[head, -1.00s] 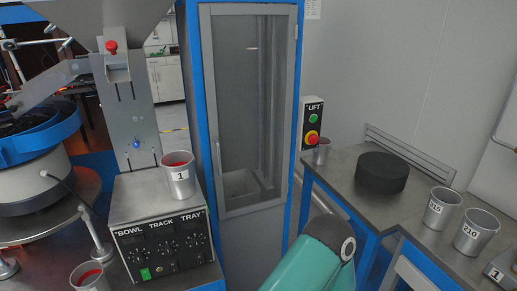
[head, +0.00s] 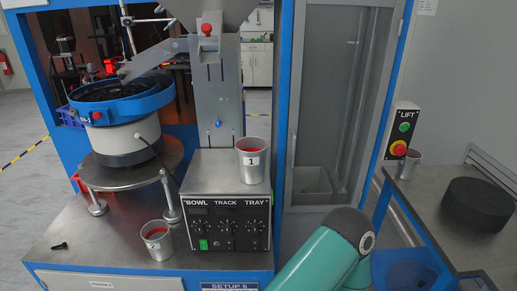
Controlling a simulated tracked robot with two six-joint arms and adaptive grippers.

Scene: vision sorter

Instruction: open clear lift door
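The clear lift door (head: 341,95) is a tall transparent panel in a grey frame, set in the blue lift cabinet at centre right of the head view. It looks shut. A slim vertical handle (head: 294,150) is on its left edge. Through the panel I see a grey bin (head: 313,184) at the bottom of the lift. Neither of my grippers is in view. A teal link of my own arm rises from the bottom, in front of the lift's lower part, and hides some of it.
A control box (head: 229,220) marked BOWL TRACK TRAY stands left of the lift, with a cup (head: 252,165) marked 1 on top. Another cup (head: 157,242) and a feeder bowl (head: 120,98) are further left. Right are the LIFT button panel (head: 401,130), a small cup (head: 411,164) and a black disc (head: 479,203).

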